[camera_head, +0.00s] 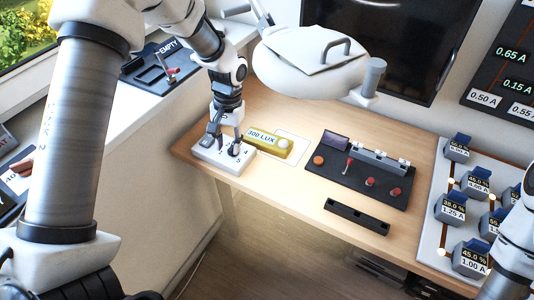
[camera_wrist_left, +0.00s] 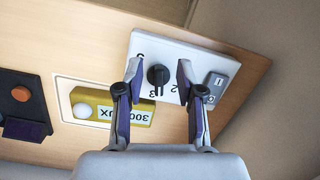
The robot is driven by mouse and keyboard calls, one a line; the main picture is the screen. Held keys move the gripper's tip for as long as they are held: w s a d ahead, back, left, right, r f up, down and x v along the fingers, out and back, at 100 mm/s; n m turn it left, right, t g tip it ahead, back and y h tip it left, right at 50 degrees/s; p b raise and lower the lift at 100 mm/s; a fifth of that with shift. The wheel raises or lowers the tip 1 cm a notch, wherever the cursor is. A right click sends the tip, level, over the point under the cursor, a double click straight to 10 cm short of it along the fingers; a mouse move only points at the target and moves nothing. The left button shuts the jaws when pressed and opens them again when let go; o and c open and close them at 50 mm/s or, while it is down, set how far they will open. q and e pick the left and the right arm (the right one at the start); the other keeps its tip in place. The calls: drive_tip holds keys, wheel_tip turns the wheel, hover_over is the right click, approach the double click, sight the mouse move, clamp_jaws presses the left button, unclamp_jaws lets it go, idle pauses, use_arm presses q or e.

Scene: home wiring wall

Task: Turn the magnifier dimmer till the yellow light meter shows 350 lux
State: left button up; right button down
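The dimmer (camera_head: 209,156) is a white box with numbers and a black knob, near the left end of the desk. It also shows in the left wrist view (camera_wrist_left: 212,62), with its knob (camera_wrist_left: 158,76) and a rocker switch (camera_wrist_left: 214,85). My left gripper (camera_head: 225,147) is over the dimmer, pointing down. In the left wrist view its fingers stand open on either side of the knob, with gaps visible. The yellow light meter (camera_head: 281,150) beside the dimmer reads 300 LUX. The white magnifier head (camera_head: 310,70) hangs above the desk. My right gripper is out of view.
A black panel (camera_head: 336,178) with red controls lies right of the meter, with a black strip (camera_head: 357,217) in front. A board (camera_head: 436,226) with several blue-topped blocks is at the right. A dark screen (camera_head: 400,35) is behind. Bare desk (camera_head: 278,186) lies in front of the meter.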

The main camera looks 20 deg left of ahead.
use_arm(q)
drive_tip(key=shift+t, duration=0.9)
drive_tip(key=r, duration=0.1)
drive_tip(key=w+r, duration=0.1)
drive_tip(key=r, duration=0.1)
drive_tip(key=w+r, duration=0.1)
drive_tip(key=shift+w+a+r+b, duration=0.2)
drive_tip(key=shift+w+a+b, duration=0.1)
drive_tip(key=shift+b, duration=0.1)
drive_tip(key=shift+a+f, duration=0.1)
wheel_tip(320, 180, down, 7)
drive_tip(key=shift+f, duration=0.2)
clamp_jaws()
